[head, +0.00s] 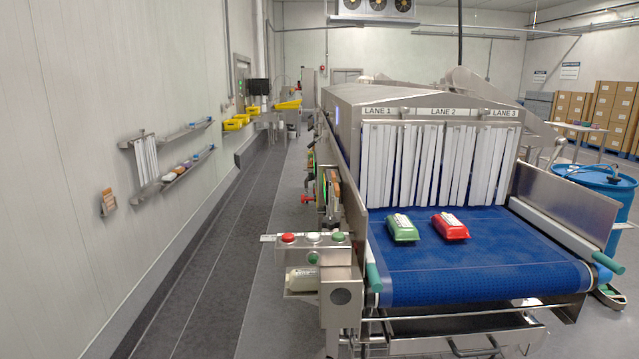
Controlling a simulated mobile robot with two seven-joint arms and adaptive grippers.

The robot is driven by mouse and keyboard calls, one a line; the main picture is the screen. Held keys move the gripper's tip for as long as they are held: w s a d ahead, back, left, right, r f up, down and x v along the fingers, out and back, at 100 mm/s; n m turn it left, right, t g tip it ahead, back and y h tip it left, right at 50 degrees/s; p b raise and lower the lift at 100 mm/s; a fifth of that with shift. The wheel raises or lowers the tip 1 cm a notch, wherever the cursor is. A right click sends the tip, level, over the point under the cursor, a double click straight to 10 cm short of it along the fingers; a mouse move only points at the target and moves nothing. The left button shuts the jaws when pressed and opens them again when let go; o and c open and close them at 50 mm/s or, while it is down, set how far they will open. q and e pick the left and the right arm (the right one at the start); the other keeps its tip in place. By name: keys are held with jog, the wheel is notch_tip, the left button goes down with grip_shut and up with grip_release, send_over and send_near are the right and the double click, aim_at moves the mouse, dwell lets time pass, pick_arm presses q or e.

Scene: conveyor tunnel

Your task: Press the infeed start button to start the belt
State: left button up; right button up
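A steel control box (327,254) stands at the front left corner of the conveyor. On its top are a red button (288,238), a pale button (314,238) and a green button (338,237). A second green button or knob (313,258) sits on its front face. Labels are too small to read, so I cannot tell which is the infeed start. The blue belt (480,270) runs into a steel tunnel with white strip curtains (430,165). A green pack (402,229) and a red pack (450,227) lie on it before the curtains. Neither of my grippers is in view.
A blue drum (595,195) stands right of the conveyor. Wall shelves (170,165) hang on the left. The grey floor aisle (215,270) left of the control box is clear.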

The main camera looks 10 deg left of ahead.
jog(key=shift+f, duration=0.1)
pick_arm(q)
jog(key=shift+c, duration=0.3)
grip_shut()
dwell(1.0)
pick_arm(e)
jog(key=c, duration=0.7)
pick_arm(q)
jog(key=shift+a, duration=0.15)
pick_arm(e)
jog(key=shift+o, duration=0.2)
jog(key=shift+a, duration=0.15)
